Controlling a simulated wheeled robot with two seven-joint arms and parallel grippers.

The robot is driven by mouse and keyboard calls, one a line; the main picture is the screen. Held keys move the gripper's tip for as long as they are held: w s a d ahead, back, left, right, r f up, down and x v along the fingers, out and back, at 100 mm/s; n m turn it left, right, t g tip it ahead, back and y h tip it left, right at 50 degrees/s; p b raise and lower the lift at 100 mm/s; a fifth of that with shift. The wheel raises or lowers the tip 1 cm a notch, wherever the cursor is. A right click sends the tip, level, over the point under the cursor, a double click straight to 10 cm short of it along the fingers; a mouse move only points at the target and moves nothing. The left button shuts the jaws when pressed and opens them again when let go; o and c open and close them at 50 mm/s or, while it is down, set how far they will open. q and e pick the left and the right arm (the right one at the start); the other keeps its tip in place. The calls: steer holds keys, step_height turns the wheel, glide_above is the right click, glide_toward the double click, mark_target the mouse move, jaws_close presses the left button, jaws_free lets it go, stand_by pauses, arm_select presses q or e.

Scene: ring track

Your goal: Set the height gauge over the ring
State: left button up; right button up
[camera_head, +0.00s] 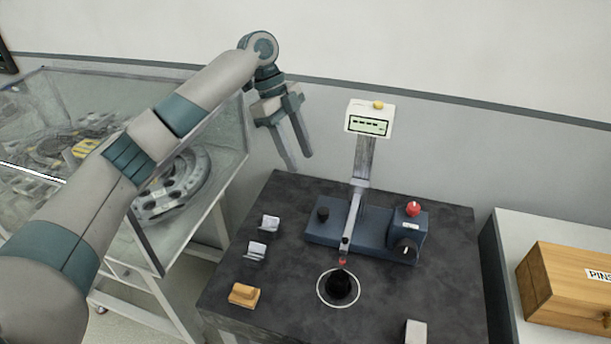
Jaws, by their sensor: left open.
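The height gauge (365,226) stands on a dark stone-like table. It has a blue base, a grey upright column, and a white display head (369,120) showing dashes. A slim arm with a red-tipped probe comes down from it just above a black round piece (341,284). That piece lies inside a thin white circle on the table; I cannot tell whether it is the ring. My left gripper (298,162) is open and empty, raised behind the table's back left corner, left of the display head and apart from the gauge. My right gripper is not in view.
The dark table (285,205) also bears two small grey blocks (257,250) at left, a wooden-backed piece (244,295) and a pale block (416,331) at front. A glass-sided case (228,150) stands left. A wooden box (563,287) labelled PINS sits right.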

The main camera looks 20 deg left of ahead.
arm_select(q)
steer(key=shift+v, duration=1.25)
steer(key=shift+s+f, duration=0.1)
